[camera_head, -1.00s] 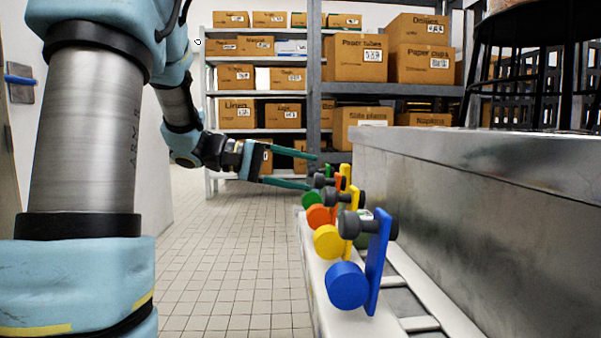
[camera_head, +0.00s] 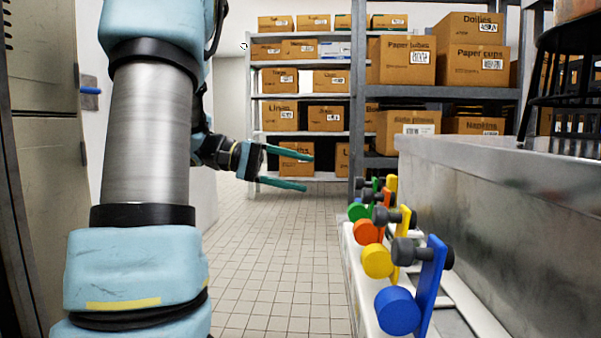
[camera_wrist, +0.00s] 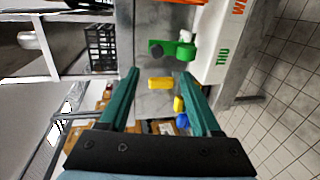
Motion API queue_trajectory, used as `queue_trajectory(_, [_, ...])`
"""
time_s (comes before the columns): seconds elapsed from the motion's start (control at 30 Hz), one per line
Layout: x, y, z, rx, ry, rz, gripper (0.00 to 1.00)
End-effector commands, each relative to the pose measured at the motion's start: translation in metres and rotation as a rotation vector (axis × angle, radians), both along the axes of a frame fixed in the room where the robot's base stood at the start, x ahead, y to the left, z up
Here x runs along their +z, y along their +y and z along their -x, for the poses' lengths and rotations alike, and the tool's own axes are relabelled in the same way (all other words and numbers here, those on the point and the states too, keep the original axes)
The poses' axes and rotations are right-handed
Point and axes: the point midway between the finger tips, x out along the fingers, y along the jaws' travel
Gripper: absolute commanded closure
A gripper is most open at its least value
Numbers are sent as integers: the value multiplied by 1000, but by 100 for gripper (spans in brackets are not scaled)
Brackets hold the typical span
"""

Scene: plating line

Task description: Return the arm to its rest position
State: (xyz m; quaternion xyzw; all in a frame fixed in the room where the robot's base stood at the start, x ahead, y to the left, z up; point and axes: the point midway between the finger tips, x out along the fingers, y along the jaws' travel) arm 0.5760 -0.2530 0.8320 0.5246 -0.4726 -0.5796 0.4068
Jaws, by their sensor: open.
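My gripper (camera_head: 306,169) is open and empty in the head view, with its two green fingers apart and pointing right. It hangs over the tiled floor, left of the row of coloured handles and clear of them. My arm rises at the left of the head view. In the wrist view my gripper (camera_wrist: 158,80) also shows open, with nothing between the fingertips that it holds. A green handle (camera_wrist: 187,52), a yellow one (camera_wrist: 160,83) and a blue one (camera_wrist: 183,122) show beyond the fingers.
The blue handle (camera_head: 398,311), yellow handle (camera_head: 377,261), orange handle (camera_head: 367,231) and green handle (camera_head: 358,211) line a white ledge beside a metal tank (camera_head: 480,190). Shelves with cardboard boxes (camera_head: 408,60) stand behind. A grey cabinet (camera_head: 45,150) is at the left. Floor (camera_head: 280,260) between is clear.

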Motion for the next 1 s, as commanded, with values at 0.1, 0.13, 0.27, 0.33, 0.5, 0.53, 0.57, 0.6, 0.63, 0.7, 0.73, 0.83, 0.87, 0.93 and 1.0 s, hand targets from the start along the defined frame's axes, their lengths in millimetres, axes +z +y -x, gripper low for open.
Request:
queue_trajectory(0.1, [-4,-1,2,0,8,-15,35])
queue_trajectory(0.13, [-8,-2,4,1,18,-30,35])
queue_trajectory(0.27, [-52,-7,24,6,102,-209,35])
queue_trajectory(0.33, [-91,-5,44,14,157,-377,35])
queue_trajectory(0.5, [-182,29,95,44,173,-839,35])
queue_trajectory(0.53, [-193,37,101,51,154,-906,35])
queue_trajectory(0.57, [-202,44,106,56,133,-966,35])
queue_trajectory(0.6, [-213,53,111,64,97,-1038,35])
queue_trajectory(0.63, [-219,59,113,69,69,-1083,35])
queue_trajectory(0.7, [-231,72,118,81,-5,-1171,35])
queue_trajectory(0.73, [-235,76,119,86,-38,-1202,35])
queue_trajectory(0.83, [-244,85,119,98,-158,-1279,35])
queue_trajectory(0.87, [-246,87,119,102,-194,-1295,35])
queue_trajectory(0.93, [-250,89,119,106,-284,-1323,35])
queue_trajectory(1.0, [-223,89,116,112,-270,-1319,35])
